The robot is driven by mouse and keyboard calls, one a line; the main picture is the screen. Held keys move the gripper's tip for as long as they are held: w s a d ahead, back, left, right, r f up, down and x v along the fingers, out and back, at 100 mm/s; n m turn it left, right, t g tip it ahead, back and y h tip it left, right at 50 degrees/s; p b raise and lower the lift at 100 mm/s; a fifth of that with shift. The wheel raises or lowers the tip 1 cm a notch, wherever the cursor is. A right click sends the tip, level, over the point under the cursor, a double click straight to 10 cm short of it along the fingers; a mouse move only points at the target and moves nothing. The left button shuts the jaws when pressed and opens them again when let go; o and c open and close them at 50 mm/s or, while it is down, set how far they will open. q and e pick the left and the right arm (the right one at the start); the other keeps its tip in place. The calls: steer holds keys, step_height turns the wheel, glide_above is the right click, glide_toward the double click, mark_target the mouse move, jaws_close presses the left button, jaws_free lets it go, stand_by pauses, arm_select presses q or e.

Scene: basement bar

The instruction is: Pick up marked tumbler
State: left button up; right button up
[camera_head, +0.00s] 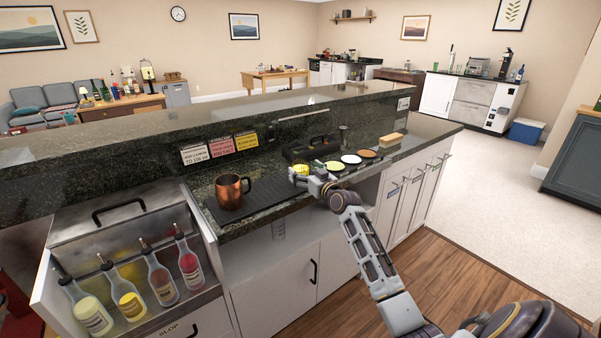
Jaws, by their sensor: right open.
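I cannot clearly pick out a marked tumbler. My right gripper (303,174) is over the counter's front edge, right of the copper mug (229,193). It is open, and its fingers are small in this view. A yellow item (300,168) shows at its fingertips; I cannot tell whether they touch. The gripper and wrist hide part of the counter behind them. My left gripper is not in view.
The mug stands on a dark bar mat (258,195). Bottles (160,280) fill the left well. A raised ledge (200,130) runs behind.

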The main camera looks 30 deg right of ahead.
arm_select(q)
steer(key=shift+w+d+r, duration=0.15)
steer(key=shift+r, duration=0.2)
arm_select(e)
steer(key=shift+w, duration=0.95)
steer(key=shift+c, duration=0.2)
steer(key=c, duration=1.3)
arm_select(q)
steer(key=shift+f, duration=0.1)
arm_select(e)
steer(key=shift+r, duration=0.3)
